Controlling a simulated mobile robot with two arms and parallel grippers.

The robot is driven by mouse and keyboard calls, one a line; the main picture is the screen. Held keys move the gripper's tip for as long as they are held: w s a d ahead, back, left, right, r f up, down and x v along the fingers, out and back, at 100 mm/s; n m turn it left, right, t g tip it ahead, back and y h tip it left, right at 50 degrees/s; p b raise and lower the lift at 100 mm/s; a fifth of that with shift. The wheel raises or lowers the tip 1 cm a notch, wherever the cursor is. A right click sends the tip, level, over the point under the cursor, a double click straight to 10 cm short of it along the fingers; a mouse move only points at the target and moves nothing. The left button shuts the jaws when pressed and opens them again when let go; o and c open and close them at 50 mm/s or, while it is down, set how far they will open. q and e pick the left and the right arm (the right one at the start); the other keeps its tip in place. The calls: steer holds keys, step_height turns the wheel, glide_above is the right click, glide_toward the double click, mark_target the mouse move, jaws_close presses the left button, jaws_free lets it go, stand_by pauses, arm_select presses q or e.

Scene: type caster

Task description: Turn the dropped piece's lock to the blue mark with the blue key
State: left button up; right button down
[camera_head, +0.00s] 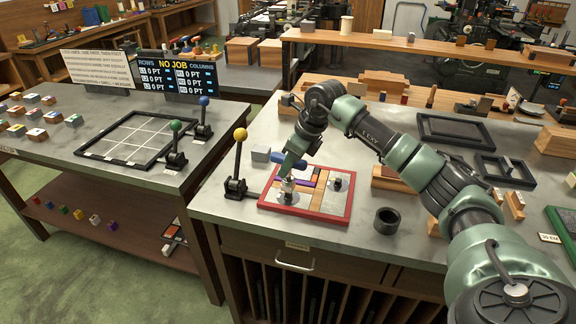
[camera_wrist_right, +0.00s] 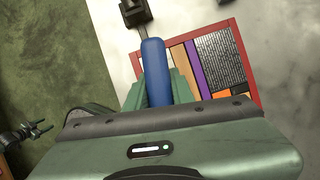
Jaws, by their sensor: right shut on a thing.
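My right gripper (camera_head: 287,172) is shut on the blue key (camera_head: 291,161), over the left part of a red-rimmed frame (camera_head: 347,215). In the right wrist view the key's blue handle (camera_wrist_right: 153,68) lies between my green fingers (camera_wrist_right: 157,90). Below the gripper a small silvery upright part (camera_head: 287,187) stands at the frame's left side; I cannot tell whether it is the key's tip or a lock. A dark knob (camera_head: 337,184) sits on a grey plate in the frame. The blue mark cannot be made out.
A yellow-knobbed lever (camera_head: 239,150) stands just left of the frame, and a grey block (camera_head: 261,154) behind it. A dark ring (camera_head: 387,220) lies to the right. Purple, orange and tan strips fill part of the frame. Bare bench lies in front.

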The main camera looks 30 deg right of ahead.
steer(key=shift+f+b, duration=0.9)
steer(key=shift+f, duration=0.45)
steer(key=m+h, duration=0.1)
steer(key=m, duration=0.4)
steer(key=m+h, duration=0.1)
steer(key=m, duration=0.1)
steer(key=shift+t+h+p, duration=0.3)
steer(key=m+h, duration=0.1)
steer(key=m, duration=0.2)
steer(key=shift+m, duration=0.4)
steer(key=shift+d+f+n+b, duration=0.1)
steer(key=shift+n+b, duration=0.2)
steer(key=shift+b, duration=0.05)
steer(key=shift+n, duration=0.4)
